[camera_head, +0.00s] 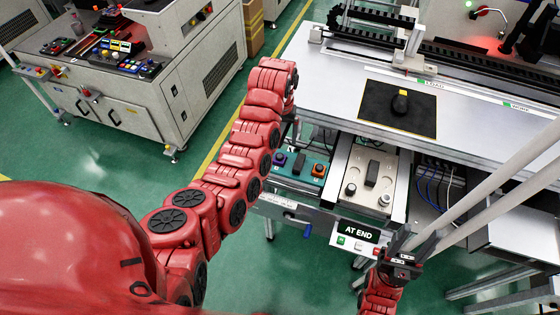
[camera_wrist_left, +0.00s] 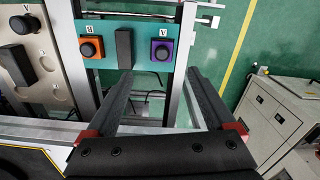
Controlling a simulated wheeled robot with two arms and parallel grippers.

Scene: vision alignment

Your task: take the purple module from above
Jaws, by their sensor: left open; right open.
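The purple module (camera_wrist_left: 162,50) is a purple square with a round black knob, on a teal tray (camera_wrist_left: 143,71). It also shows in the head view (camera_head: 279,159), at the tray's left end. My left gripper (camera_wrist_left: 160,78) is open and empty, apart from the module. In the left wrist view the module lies just beyond the fingertips, nearer the right finger. In the head view my left gripper (camera_head: 291,122) is small and partly hidden by its wrist, behind the tray. My right gripper (camera_head: 410,244) is open and empty near the AT END sign.
An orange module (camera_wrist_left: 91,47) and a dark block (camera_wrist_left: 124,48) share the tray. A beige tray (camera_head: 356,205) with knobs stands beside it. A black mat (camera_head: 424,123) with a dark object lies on the bench (camera_head: 340,84). Pale bars cross the right side.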

